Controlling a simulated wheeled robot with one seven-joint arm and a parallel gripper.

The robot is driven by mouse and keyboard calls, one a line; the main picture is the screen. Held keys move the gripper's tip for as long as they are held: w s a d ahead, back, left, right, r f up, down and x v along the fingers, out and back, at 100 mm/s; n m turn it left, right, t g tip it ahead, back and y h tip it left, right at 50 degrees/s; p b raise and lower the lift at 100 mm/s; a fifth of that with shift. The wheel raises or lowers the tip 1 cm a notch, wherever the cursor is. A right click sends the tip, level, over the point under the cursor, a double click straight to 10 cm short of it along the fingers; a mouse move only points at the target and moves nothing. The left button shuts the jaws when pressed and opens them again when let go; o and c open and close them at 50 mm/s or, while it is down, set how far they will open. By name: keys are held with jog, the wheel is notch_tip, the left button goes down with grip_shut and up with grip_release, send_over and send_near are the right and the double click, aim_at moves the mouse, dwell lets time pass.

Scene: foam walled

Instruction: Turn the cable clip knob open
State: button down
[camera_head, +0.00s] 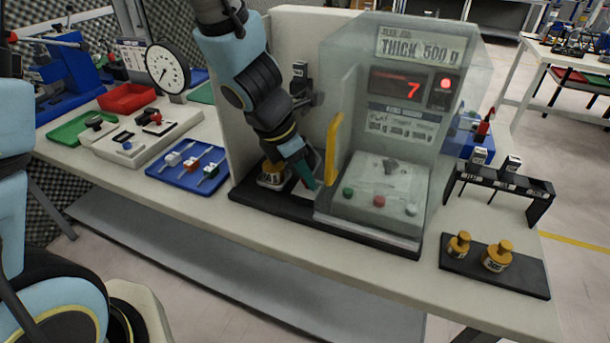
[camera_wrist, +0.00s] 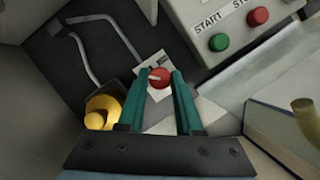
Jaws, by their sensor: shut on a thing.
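The red knob (camera_wrist: 160,76), with a pale pointer mark, sits on a white labelled plate (camera_wrist: 142,72) in the wrist view. I take it to be the cable clip knob. My gripper (camera_wrist: 162,80) has its two teal fingers on either side of the knob, shut on it. In the head view my gripper (camera_head: 309,178) reaches down into the bay left of the yellow handle (camera_head: 333,150); the knob is hidden there. Two grey bent cable-like strips (camera_wrist: 120,35) run over the dark base beyond the knob.
A brass weight (camera_wrist: 102,112) stands close left of my fingers. The control box with a green button (camera_wrist: 219,42) and a red button (camera_wrist: 258,16) is close on the right. A clear guard (camera_head: 400,120) and cream walls enclose the bay. A blue tray (camera_head: 187,168) lies outside, left.

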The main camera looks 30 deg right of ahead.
dwell(0.3)
jog(key=c, duration=0.6)
grip_release()
jog(key=p+v, duration=0.6)
jog(key=v, duration=0.5)
jog(key=shift+f, duration=0.1)
